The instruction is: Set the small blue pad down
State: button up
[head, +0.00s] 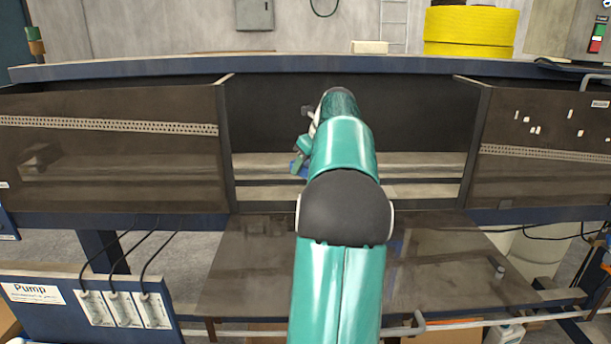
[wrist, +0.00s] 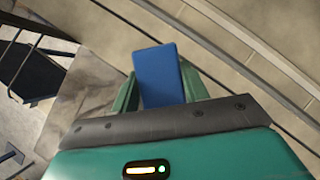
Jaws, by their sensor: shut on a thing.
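The small blue pad (wrist: 160,75) is a flat blue rectangle in the wrist view. It stands between the two green fingers of my gripper (wrist: 157,85), which is shut on it. In the head view a bit of the blue pad (head: 296,168) shows at the left of my arm, beside my gripper (head: 301,160). My gripper is in front of the central opening of the long bench unit (head: 425,165). My arm hides part of the opening, and I cannot tell whether the pad touches any surface.
Dark translucent panels flank the opening at left (head: 110,155) and right (head: 545,125). A Pump box (head: 75,305) with cables stands at lower left. Yellow rolls (head: 470,30) sit behind.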

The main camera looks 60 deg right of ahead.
jog(key=shift+w+d+f, duration=0.1)
jog(key=shift+f, duration=0.8)
jog(key=shift+w+d+f, duration=0.1)
jog(key=shift+f, duration=0.8)
jog(key=shift+s+f, duration=0.1)
jog(key=o, duration=1)
jog(key=v, duration=1.2)
